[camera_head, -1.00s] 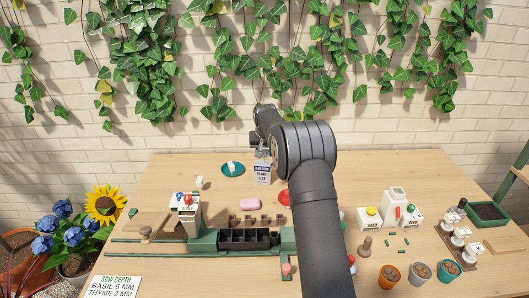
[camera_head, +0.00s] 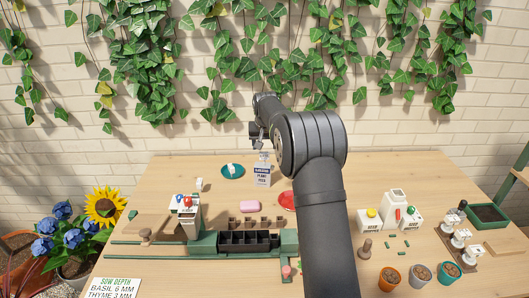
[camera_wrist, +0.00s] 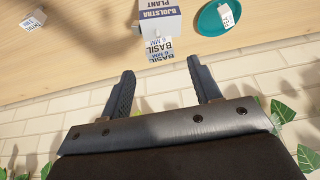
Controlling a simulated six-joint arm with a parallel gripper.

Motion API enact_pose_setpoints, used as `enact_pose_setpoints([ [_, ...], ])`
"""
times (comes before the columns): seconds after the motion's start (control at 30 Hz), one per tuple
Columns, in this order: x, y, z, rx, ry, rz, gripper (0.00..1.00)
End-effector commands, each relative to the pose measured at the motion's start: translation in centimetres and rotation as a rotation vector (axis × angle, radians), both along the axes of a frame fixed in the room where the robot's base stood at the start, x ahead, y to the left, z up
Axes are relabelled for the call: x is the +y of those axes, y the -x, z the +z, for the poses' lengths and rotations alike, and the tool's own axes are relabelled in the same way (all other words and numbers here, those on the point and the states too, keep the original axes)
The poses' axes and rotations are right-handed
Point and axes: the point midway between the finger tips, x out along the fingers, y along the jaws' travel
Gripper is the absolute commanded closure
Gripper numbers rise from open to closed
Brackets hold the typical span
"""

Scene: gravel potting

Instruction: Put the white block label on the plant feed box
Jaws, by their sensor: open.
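The plant feed box (camera_head: 262,176) stands upright on the table, white with a blue band. It also shows in the wrist view (camera_wrist: 158,20). A white block label (camera_wrist: 158,49) printed BASIL 6 MM sits at the top of the box, seemingly resting on it; in the head view it is small and pale (camera_head: 264,156). My gripper (camera_wrist: 160,68) is open. Its two fingers are apart with nothing between them, clear of the block. In the head view my gripper is just above the box, partly hidden by my wrist.
A teal saucer (camera_wrist: 206,22) with another white block label (camera_wrist: 226,15) is beside the box. A further printed white block (camera_wrist: 33,20) lies on the other side. The brick wall is close behind.

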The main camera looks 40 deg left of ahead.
Motion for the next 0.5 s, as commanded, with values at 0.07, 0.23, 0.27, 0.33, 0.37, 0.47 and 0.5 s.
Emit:
enact_pose_setpoints([
  [0.07,-0.4,0.5,1.7,-0.001,-0.001,0.000,0.43],
  [0.23,-1.2,1.2,4.2,-0.001,-0.001,0.000,0.43],
  [0.27,-1.3,1.3,4.5,-0.001,-0.001,0.000,0.43],
  [0.33,-1.4,1.4,4.9,0.001,0.001,0.000,0.43],
  [0.37,-1.5,1.5,5.0,0.001,0.001,0.000,0.43],
  [0.47,-1.6,1.6,5.3,0.001,0.001,0.000,0.43],
  [0.5,-1.6,1.6,5.3,0.001,0.001,0.000,0.43],
])
